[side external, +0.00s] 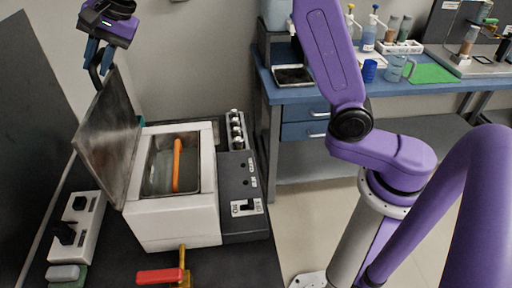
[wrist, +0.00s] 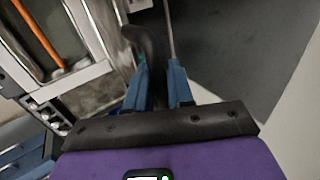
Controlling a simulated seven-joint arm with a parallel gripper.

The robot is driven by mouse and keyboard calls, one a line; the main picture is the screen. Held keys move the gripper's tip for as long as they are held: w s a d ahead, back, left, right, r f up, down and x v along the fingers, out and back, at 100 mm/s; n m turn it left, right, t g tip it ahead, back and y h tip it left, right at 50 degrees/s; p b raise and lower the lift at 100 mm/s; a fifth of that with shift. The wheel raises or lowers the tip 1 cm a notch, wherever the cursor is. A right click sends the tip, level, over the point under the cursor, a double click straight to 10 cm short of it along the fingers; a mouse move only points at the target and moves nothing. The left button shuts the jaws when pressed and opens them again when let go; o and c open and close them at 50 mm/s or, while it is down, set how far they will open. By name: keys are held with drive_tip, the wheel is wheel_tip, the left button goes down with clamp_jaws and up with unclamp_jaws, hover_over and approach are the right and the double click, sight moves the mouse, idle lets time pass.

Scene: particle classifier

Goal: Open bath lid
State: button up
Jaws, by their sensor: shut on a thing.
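The bath (side external: 173,219) is a white box with an open metal-lined basin, on the dark bench at the left of the side external view. Its grey metal lid (side external: 108,137) stands raised and tilted up at the basin's left side. My gripper (side external: 97,55) is above the lid's upper edge, with its blue fingers shut on the dark curved lid handle (side external: 106,62). In the wrist view, the handle (wrist: 146,48) rises between the two blue fingers (wrist: 158,75). An orange rod-like object (side external: 177,165) lies in the basin and also shows in the wrist view (wrist: 38,34).
A dark control panel (side external: 245,190) adjoins the bath's right side. A white unit with black knobs (side external: 76,235) stands at the left. A red-handled tool (side external: 160,276) is at the front. A blue table (side external: 430,92) with bottles and a green mat stands at the back right.

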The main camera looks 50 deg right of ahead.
drive_tip(key=o, duration=0.7)
drive_tip(key=shift+c, duration=0.2)
drive_tip(key=v, duration=0.7)
idle(0.3)
